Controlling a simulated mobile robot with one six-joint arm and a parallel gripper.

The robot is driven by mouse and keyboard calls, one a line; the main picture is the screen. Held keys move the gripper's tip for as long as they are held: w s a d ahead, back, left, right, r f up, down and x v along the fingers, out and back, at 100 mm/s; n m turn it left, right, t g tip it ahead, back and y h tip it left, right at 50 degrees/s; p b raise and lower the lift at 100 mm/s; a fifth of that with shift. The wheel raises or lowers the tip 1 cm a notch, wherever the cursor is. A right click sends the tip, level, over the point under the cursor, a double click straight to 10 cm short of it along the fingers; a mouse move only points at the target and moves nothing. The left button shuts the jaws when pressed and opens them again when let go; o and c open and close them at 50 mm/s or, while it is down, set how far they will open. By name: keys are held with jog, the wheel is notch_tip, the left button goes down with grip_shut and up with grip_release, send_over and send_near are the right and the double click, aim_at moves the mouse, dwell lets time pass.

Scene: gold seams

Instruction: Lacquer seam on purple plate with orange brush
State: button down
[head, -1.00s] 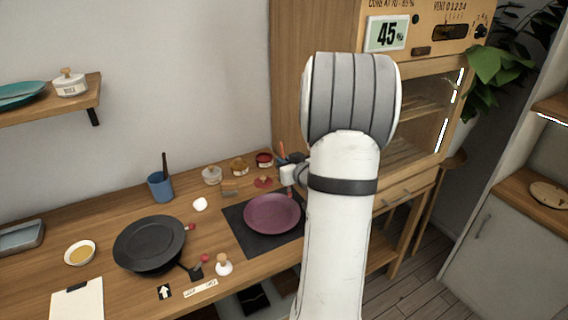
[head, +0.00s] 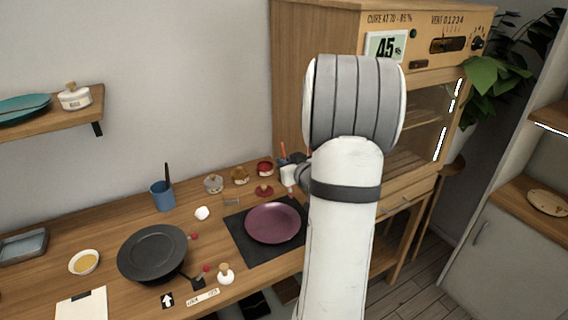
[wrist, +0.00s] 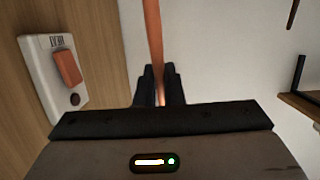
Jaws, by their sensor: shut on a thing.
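The purple plate (head: 272,223) lies flat on a dark mat (head: 240,240) on the bench, beside my arm in the head view. No seam can be made out on it at this size. In the wrist view my gripper (wrist: 160,88) is shut on an orange stick, the orange brush (wrist: 153,35), which runs up out of the frame. Its bristles are not clearly visible.
A wooden cabinet (head: 320,30) stands behind my arm. The wrist view shows a white switch panel (wrist: 50,75) on wood at left.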

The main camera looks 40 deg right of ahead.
aim_at(283, 148)
notch_tip(283, 148, up, 5)
jog(key=p, duration=0.3)
jog(key=shift+f, duration=0.2)
jog(key=shift+f, duration=0.1)
dwell(1.0)
